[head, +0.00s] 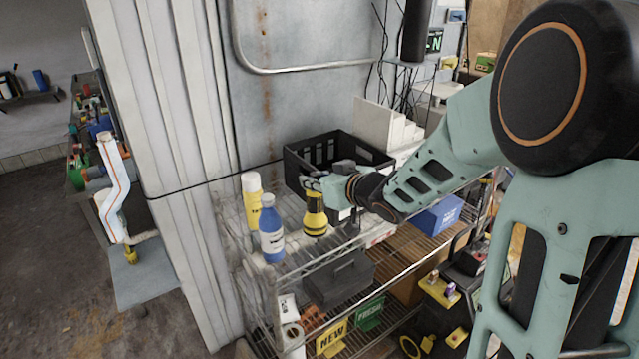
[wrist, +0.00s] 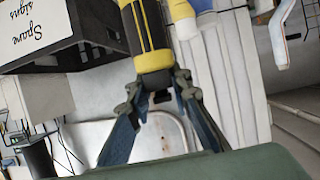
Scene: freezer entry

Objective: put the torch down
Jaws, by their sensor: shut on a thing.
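The torch (head: 315,222) is yellow with black bands and hangs upright below my gripper (head: 316,186), beside the blue bottle at the top shelf's front. My gripper is shut on the torch's upper end. I cannot tell whether its lower end touches the top shelf (head: 305,262). In the wrist view the torch (wrist: 146,38) runs up from between the two fingertips of my gripper (wrist: 156,88), and its far end is cut off by the frame.
A blue bottle (head: 271,236) and a yellow bottle (head: 252,205) stand just left of the torch. A black crate (head: 300,163) is behind it; its "Spare signs" label (wrist: 32,25) shows in the wrist view. A blue box (head: 437,215) is to the right.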

